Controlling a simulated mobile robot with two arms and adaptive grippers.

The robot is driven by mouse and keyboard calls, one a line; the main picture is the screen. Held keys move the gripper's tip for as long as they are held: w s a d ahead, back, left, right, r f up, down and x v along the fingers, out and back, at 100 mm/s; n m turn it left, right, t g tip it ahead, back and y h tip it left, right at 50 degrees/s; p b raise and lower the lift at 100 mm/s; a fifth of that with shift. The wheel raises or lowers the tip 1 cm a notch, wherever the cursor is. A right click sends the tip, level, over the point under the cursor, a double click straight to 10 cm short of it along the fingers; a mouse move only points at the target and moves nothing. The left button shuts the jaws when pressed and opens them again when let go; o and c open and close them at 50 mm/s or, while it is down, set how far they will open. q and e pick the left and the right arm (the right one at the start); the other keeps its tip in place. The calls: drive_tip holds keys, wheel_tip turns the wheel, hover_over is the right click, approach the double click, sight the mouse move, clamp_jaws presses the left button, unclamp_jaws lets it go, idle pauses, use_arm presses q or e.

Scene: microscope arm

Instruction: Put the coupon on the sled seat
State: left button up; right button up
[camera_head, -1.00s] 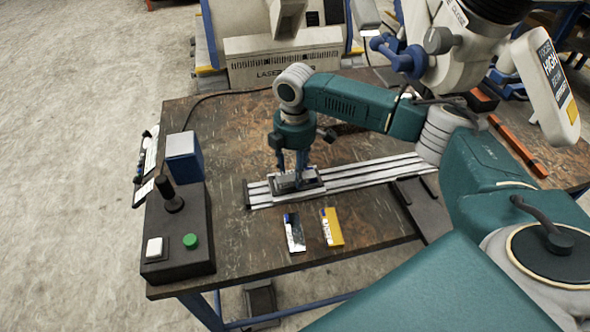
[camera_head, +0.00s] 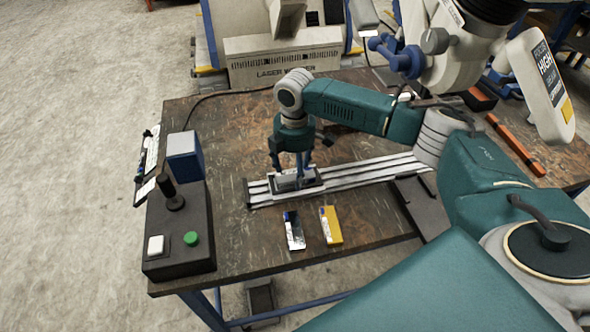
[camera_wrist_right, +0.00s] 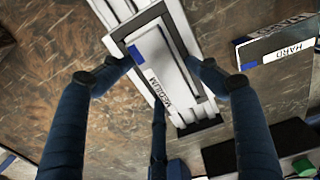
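In the head view the coupon (camera_head: 287,183) is partly hidden by my fingers, and the seat (camera_head: 317,188) sits on the left part of a pale rail. My right gripper (camera_head: 291,169) points down just above it. My left gripper is not in view.
A silver coupon (camera_head: 295,232) and a yellow one (camera_head: 332,226) lie near the table's front edge. A control box (camera_head: 180,240) with joystick and green button stands left, by a blue box (camera_head: 184,155). The grooved rail (camera_head: 375,174) runs right, toward the microscope (camera_head: 450,40).

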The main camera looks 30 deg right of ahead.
sight(294, 173)
drive_tip(key=shift+s+f, duration=0.25)
drive_tip(key=shift+f, duration=0.3)
drive_tip(key=shift+r, duration=0.1)
drive_tip(key=shift+w+r, duration=0.1)
drive_tip(key=shift+r, duration=0.25)
wheel_tip(294, 173, up, 13)
drive_tip(key=b, duration=0.2)
drive_tip(key=shift+w, duration=0.2)
drive_tip(key=shift+f, duration=0.1)
